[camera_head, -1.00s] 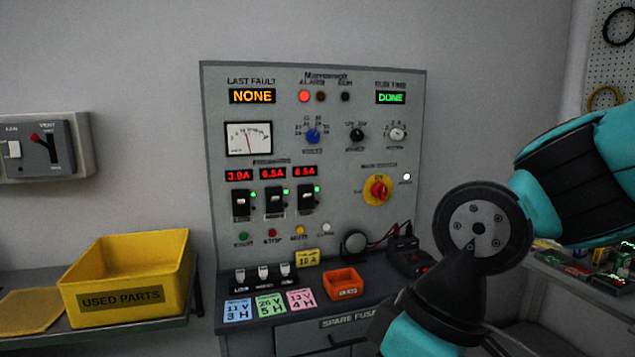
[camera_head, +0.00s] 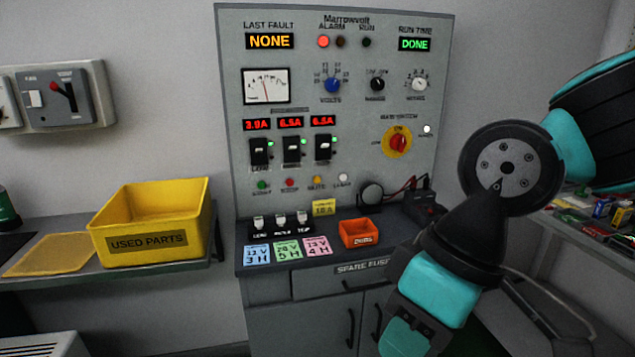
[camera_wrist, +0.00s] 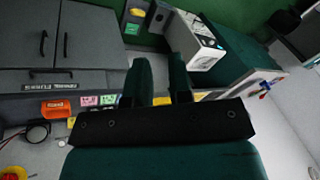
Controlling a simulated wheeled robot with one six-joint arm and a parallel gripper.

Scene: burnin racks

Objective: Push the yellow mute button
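The yellow mute button (camera_head: 317,182) sits low on the front of the grey panel (camera_head: 356,152), in a row with a green button (camera_head: 263,185), a red button (camera_head: 290,183) and a white one (camera_head: 343,179). I cannot make out the mute button in the wrist view. My gripper (camera_wrist: 160,68) shows in the wrist view with its two dark teal fingers apart and nothing between them. In the head view my arm is on the right, away from the buttons, and my gripper's fingers do not show.
A bench ledge below the buttons holds small fuses, coloured cards (camera_head: 288,250), a yellow card (camera_head: 324,207), an orange bin (camera_head: 358,234) and a round black part (camera_head: 371,195). A yellow used-parts bin (camera_head: 150,241) stands left. The space before the buttons is clear.

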